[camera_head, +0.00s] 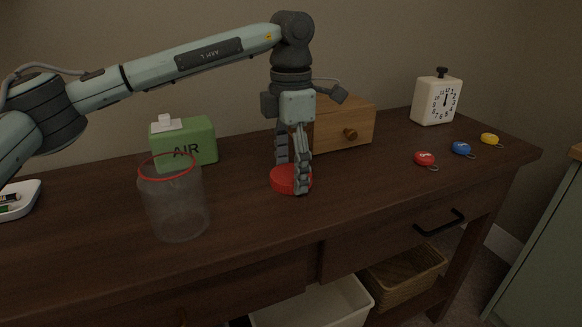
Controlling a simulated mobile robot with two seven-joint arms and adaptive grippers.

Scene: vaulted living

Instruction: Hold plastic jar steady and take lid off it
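The clear plastic jar (178,212) stands upright on the dark wooden table (240,225), with a red ring at its open top. The red lid (283,181) lies on the table to the right of the jar, apart from it. My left gripper (293,183) points straight down at the lid, with one finger in front of it and the other behind. The fingers are spread apart, and the lid is low between them. I cannot tell whether they touch it. My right gripper is not in view.
A green AIR box (200,147) stands behind the jar. A wooden drawer box (336,128) is behind my gripper. A white clock (436,102) and red (424,158), blue (461,148) and yellow (489,138) tags are at right. A white tray (30,188) is at left.

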